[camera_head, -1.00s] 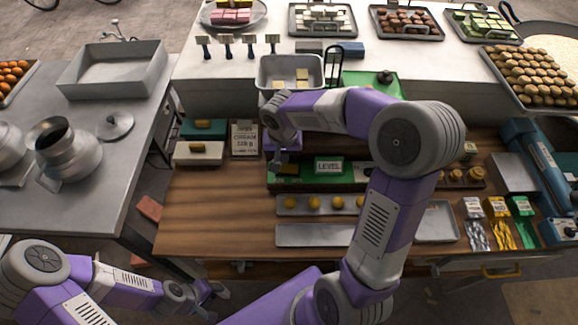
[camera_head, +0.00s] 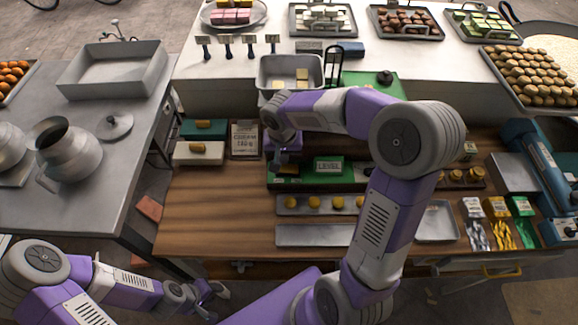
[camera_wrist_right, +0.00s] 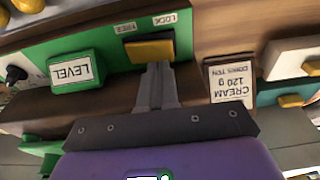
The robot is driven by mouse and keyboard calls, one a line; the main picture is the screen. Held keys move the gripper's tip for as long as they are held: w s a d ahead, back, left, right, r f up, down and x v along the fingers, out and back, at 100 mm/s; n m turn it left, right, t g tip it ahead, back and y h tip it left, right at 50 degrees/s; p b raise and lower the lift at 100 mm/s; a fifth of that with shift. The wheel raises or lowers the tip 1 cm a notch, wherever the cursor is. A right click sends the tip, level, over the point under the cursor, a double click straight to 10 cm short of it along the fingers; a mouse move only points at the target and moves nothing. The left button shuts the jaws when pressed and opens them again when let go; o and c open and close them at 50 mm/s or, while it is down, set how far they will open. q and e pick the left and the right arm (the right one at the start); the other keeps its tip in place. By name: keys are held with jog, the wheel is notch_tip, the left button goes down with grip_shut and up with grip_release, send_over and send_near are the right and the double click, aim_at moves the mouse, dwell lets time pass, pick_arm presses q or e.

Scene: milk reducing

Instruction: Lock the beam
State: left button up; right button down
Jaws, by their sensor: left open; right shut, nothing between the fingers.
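The beam scale's long green base (camera_head: 345,187) lies across the back of the wooden bench, with a LEVEL plate (camera_head: 328,166) on it. In the right wrist view, a yellow lock piece (camera_wrist_right: 150,50) sits on the green base below small labels FREE (camera_wrist_right: 125,28) and LOCK (camera_wrist_right: 165,19). My right gripper (camera_wrist_right: 158,70) is shut and empty. Its fingertips are at the yellow piece's lower edge; whether they touch it I cannot tell. In the head view my right arm hides much of the beam. My left gripper (camera_head: 212,296) is open and empty, low in front of the bench.
A CREAM 120 g card (camera_head: 245,139) and two blocks with small bars on top stand left of the scale. The bench's left front (camera_head: 210,220) is clear.

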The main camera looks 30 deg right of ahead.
aim_at(284, 168)
jog(key=shift+f+b, duration=1.35)
jog(key=shift+f, duration=0.05)
dwell(0.7)
jog(key=shift+r+p, duration=2.5)
jog(key=shift+r, duration=1.1)
jog(key=shift+f, duration=0.1)
